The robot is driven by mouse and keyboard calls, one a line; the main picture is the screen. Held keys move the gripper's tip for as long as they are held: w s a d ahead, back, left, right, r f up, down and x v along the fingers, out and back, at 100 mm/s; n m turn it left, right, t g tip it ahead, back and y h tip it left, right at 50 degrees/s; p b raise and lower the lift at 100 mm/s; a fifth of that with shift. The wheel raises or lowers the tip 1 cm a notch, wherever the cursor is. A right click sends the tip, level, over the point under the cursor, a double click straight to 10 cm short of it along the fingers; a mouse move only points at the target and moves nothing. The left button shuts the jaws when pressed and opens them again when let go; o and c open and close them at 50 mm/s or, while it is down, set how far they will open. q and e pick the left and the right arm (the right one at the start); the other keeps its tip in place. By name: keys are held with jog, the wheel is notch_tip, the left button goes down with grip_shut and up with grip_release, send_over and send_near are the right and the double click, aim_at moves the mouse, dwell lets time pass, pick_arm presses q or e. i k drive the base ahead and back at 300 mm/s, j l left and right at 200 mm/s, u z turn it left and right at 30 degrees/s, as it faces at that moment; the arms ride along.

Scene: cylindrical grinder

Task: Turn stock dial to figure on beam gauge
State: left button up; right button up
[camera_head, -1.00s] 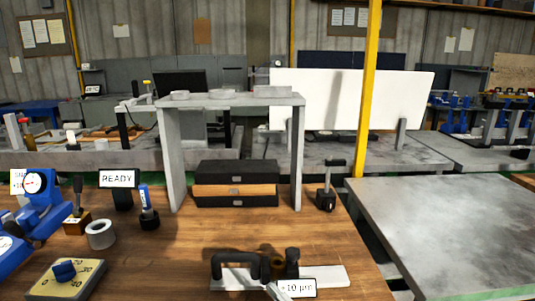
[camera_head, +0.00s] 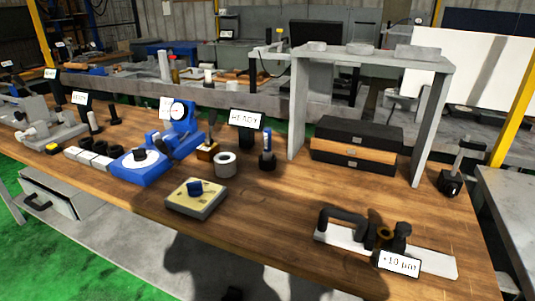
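A square yellow-topped dial plate (camera_head: 208,203) with a blue knob (camera_head: 195,187) sits near the front edge of the wooden bench. Its figures are too small to read now. A flat pale bar (camera_head: 437,263) with a black handle (camera_head: 343,218) and a brass-coloured part lies at the front right. A white tag (camera_head: 398,263) on it appears to read "+10 µm". A blue stand with a round dial (camera_head: 178,111) is left of the dial plate; its pointer reading cannot be made out. Neither gripper is in view.
A grey ring (camera_head: 225,164), a blue-handled tool (camera_head: 267,150) and a READY sign (camera_head: 245,119) stand behind the dial plate. A grey shelf frame (camera_head: 297,110) spans stacked cases (camera_head: 355,152). Bare wood lies between plate and bar. A drawer (camera_head: 60,195) hangs below the bench.

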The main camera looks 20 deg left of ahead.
aim_at(195, 188)
jog(key=u, duration=1.3)
